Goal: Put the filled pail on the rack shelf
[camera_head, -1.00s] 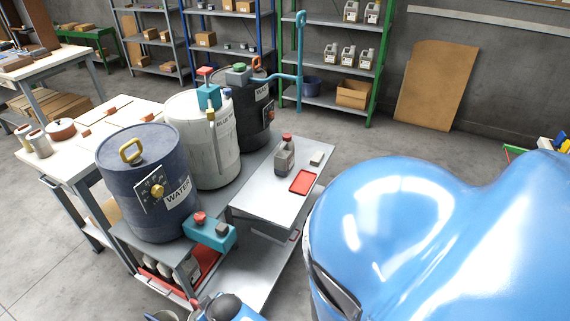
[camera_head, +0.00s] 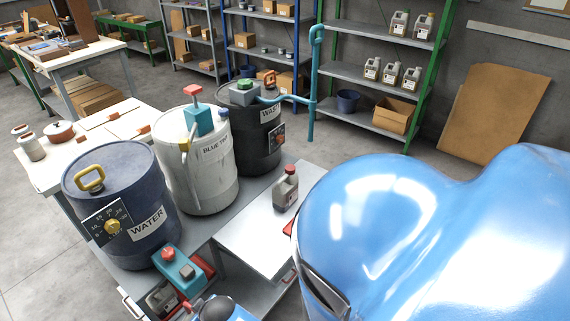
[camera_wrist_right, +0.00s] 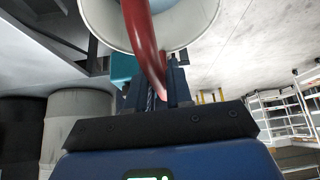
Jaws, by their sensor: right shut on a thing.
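In the right wrist view my right gripper (camera_wrist_right: 157,88) is shut on the red handle (camera_wrist_right: 144,38) of a pale grey pail (camera_wrist_right: 103,22). The pail's round rim fills the top of that view; its contents cannot be made out. The pail and right gripper do not show in the head view, where a large blue arm part of mine covers the right side. Several racks stand at the back; the green-post rack (camera_head: 346,66) has grey shelves with jugs, a box and a dark blue bucket. Which rack is meant cannot be told. My left gripper is not in view.
A water drum (camera_head: 120,190), a white drum (camera_head: 205,180) and a dark drum (camera_head: 250,145) stand on a grey bench. A side table (camera_head: 250,240) bears a grey jug (camera_head: 286,190). A teal pipe (camera_head: 311,90) rises before the green rack. Floor between table and racks looks clear.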

